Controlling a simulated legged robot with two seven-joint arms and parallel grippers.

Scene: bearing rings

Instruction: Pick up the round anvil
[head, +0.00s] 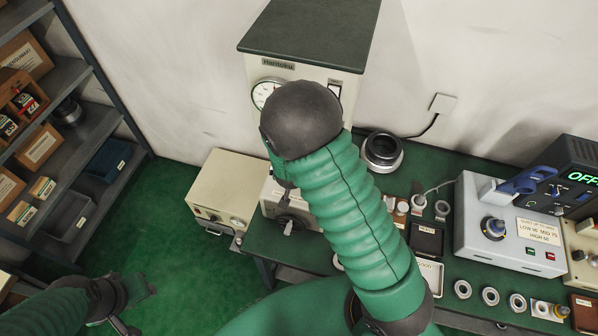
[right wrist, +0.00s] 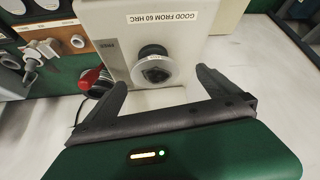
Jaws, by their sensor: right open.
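A dark round piece with a pale collar (right wrist: 155,68) stands on the light grey machine part labelled "GOOD FROM 60 HRC" in the right wrist view. It looks like the round anvil, but I cannot tell for sure. My right gripper (right wrist: 158,84) is open, with one finger to either side of that piece in the picture. The fingers hold nothing; I cannot tell how far they are from it. In the head view my right arm hides the right gripper and part of the Hantoku tester (head: 305,68). My left gripper (head: 137,304) looks open and empty, low over the green floor.
A brown rack (right wrist: 52,45) with several small fittings and a red-knobbed part (right wrist: 97,80) lie left in the wrist view. The green bench (head: 285,243) carries a grey control box (head: 510,225), several rings (head: 490,296) and a large dark ring (head: 382,152). Shelves (head: 90,130) stand left.

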